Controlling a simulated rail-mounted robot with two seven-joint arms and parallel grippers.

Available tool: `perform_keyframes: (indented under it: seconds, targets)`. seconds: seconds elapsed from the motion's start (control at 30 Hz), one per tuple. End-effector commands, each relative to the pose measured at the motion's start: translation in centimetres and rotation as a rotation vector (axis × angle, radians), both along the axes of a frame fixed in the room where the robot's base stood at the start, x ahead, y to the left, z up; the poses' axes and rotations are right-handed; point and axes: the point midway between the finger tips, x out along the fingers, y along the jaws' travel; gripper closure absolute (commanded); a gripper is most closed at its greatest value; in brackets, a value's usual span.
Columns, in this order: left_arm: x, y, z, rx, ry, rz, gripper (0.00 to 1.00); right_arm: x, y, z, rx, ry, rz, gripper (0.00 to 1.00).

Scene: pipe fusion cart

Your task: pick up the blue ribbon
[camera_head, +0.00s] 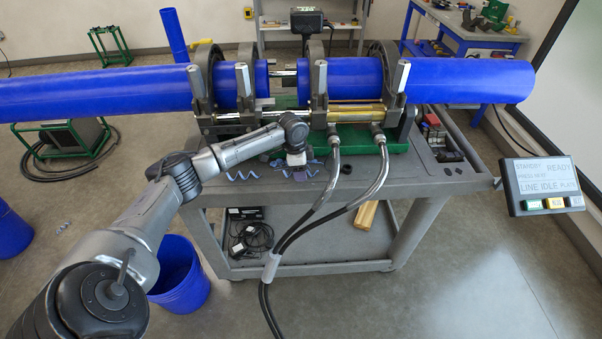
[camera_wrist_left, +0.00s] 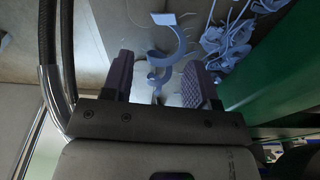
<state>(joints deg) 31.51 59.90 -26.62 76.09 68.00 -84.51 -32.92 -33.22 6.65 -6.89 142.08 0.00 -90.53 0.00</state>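My left gripper (camera_head: 297,172) points down over the front part of the grey cart top. In the left wrist view its two purple-padded fingers (camera_wrist_left: 160,78) stand apart. A curled blue ribbon (camera_wrist_left: 180,42) lies beyond and between the fingertips, its lower coil in the gap; I cannot tell if it touches a finger. A tangle of more blue ribbon (camera_wrist_left: 228,42) lies to its right, by a green part. In the head view a ribbon curl (camera_head: 241,176) lies left of the gripper, and the gripper partly hides other ribbons. My right gripper is not in view.
Behind the gripper stands the fusion machine with blue pipes (camera_head: 455,80) and metal clamps. Two hoses (camera_head: 345,208) hang over the cart's front edge, close on the right. A blue bucket (camera_head: 182,285) stands on the floor front left. The cart top (camera_head: 420,178) has bare room to the right.

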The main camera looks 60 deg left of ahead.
Motion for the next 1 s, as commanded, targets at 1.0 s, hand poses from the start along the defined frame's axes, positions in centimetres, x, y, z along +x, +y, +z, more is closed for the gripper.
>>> perform_keyframes:
  seconds: [1.0]
  targets:
    - [0.5,-1.3,5.2,-0.002,-0.003,-0.006,0.87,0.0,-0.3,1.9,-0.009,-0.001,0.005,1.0]
